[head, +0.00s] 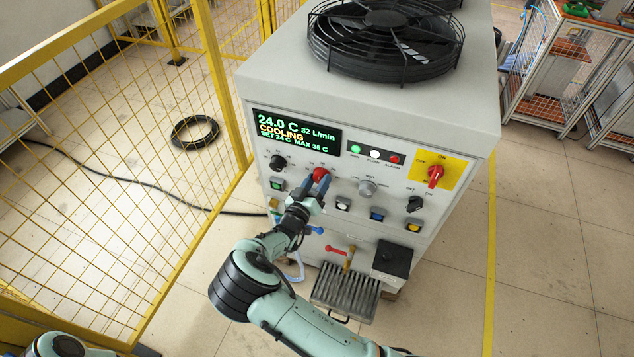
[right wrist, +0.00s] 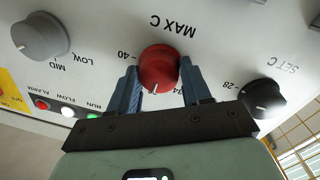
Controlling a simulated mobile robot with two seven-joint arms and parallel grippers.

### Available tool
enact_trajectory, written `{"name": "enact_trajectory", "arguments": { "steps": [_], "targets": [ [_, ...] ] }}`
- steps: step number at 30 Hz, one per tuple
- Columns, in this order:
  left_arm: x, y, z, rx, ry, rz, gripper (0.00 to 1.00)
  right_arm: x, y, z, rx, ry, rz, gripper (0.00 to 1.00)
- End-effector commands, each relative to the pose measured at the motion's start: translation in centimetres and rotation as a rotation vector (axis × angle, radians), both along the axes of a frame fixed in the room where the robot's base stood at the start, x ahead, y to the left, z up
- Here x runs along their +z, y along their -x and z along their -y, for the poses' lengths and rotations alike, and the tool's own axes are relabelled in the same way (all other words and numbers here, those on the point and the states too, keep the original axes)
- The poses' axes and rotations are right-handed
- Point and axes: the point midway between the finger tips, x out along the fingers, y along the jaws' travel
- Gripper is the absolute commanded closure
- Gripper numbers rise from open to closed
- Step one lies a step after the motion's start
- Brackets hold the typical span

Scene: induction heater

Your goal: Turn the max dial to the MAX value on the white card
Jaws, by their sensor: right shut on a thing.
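The max dial (head: 321,174) is a red knob under the display on the chiller's front panel. It also shows in the right wrist view (right wrist: 158,66), beside the label MAX C and numbers 40 and 34, with its white mark close to 34. My right gripper (head: 313,188) is shut on the dial, one blue finger on each side. The display (head: 296,131) reads 24.0 C, 32 L/min, COOLING, SET 24 C and a MAX value that looks like 36 C. I see no white card in either view. My left gripper is out of view.
A black set dial (head: 278,162) sits left of the red dial and a grey knob (head: 367,188) right of it. A red switch on a yellow plate (head: 452,168) is farther right. A yellow mesh fence (head: 130,165) stands left of the cabinet.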

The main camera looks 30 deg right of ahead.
Motion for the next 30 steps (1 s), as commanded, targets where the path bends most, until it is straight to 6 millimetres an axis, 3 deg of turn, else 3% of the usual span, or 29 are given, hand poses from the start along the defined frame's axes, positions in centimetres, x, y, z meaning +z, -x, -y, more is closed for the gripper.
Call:
{"name": "enact_trajectory", "arguments": {
  "steps": [11, 30],
  "targets": [
    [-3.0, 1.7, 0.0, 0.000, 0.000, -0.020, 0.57, 0.0, 0.1, 0.3, -0.005, -0.144, 0.176, 0.82],
    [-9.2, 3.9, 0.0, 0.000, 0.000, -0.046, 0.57, 0.2, 0.1, 0.5, -0.006, -0.535, 0.642, 0.82]
  ]
}}
